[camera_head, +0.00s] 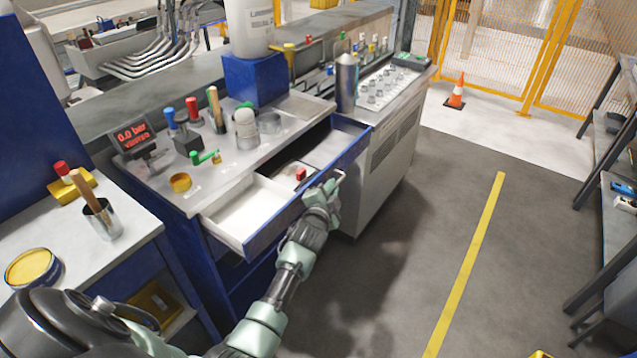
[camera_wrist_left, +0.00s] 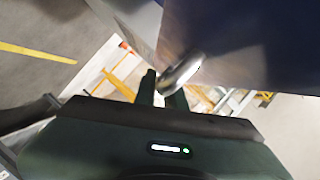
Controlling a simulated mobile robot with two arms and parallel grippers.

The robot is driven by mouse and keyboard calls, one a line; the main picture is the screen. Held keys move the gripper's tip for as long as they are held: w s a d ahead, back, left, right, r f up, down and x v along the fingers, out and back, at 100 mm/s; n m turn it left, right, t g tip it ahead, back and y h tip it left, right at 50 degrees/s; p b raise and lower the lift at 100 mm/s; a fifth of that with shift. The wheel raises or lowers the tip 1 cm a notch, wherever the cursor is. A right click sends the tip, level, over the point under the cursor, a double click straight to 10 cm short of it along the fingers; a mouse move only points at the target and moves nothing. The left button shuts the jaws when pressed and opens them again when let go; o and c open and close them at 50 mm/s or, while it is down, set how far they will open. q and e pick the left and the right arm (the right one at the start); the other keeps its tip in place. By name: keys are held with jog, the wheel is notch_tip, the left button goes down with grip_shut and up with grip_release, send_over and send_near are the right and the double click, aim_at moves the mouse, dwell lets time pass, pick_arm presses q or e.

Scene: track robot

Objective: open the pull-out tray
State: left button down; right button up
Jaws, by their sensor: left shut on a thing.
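The pull-out tray (camera_head: 250,207) stands out from the blue and grey workbench, with its light inside visible and its blue front facing the aisle. My left gripper (camera_head: 333,190) is at the middle of the tray's front. In the left wrist view my left gripper (camera_wrist_left: 161,90) is shut on a shiny metal handle (camera_wrist_left: 182,72) fixed to the dark blue front panel (camera_wrist_left: 230,45). A small red thing (camera_head: 300,174) lies in the middle of the tray. My arm hides part of the front. My right gripper is not in view.
The bench top carries a pressure display (camera_head: 135,135), a blue box (camera_head: 255,78) and a grey bottle (camera_head: 346,82). A side table with a yellow tin (camera_head: 32,268) stands at left. The floor with a yellow line (camera_head: 468,255) is clear at right.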

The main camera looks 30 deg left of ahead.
pick_arm(q)
jog(key=shift+s+d, duration=0.1)
jog(key=shift+d, duration=1)
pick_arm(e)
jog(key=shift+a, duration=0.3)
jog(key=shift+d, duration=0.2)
pick_arm(q)
jog(key=c, duration=1.8)
grip_release()
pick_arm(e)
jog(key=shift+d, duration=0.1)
pick_arm(q)
jog(key=shift+o, duration=0.2)
jog(key=v, duration=0.7)
jog(key=shift+s, duration=0.35)
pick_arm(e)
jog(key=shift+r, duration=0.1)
